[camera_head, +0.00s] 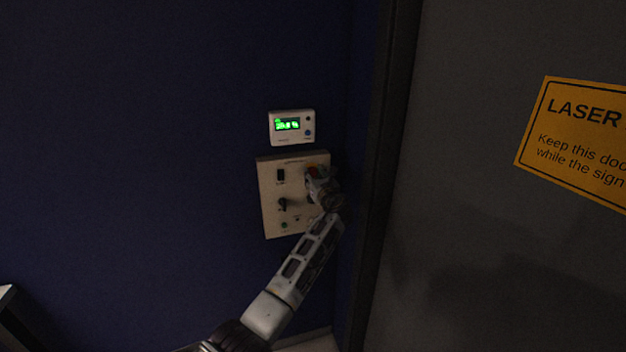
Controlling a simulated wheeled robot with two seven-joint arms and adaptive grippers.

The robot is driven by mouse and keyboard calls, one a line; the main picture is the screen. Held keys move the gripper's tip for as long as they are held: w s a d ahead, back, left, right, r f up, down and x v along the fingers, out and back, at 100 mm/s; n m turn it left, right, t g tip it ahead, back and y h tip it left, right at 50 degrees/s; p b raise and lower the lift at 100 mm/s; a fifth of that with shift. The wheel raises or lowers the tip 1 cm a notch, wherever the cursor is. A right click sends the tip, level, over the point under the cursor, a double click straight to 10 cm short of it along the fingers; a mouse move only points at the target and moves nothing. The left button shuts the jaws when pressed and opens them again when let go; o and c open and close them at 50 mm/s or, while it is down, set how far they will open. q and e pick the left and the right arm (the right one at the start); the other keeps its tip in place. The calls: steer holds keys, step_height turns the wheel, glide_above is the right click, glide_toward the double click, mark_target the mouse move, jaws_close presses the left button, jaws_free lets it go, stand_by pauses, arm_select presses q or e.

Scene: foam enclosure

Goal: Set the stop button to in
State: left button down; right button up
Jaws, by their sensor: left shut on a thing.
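The stop button (312,167) shows as a small orange-red patch at the upper right of a beige control panel (269,215) on the dark blue wall. My left gripper (315,177) is at the button, its fingers shut on it from the front and below. The gripper hides most of the button, so whether it is in or out cannot be told. My right gripper is out of view.
The panel also bears a black rocker switch (281,175), a dark knob (283,204) and a small green button (284,225). A white display unit (292,127) with green digits hangs above. A grey door (480,250) with an orange laser sign (578,140) stands at right.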

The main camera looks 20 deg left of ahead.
arm_select(q)
steer(key=shift+a+r, duration=0.1)
steer(key=shift+r, duration=0.1)
steer(key=c, duration=1.4)
jaws_free()
steer(key=o, duration=0.5)
steer(key=shift+w+f, duration=0.2)
steer(key=shift+c, duration=0.2)
steer(key=shift+s, duration=0.25)
steer(key=v, duration=1.1)
steer(key=shift+s+d, duration=0.2)
steer(key=shift+d, duration=0.05)
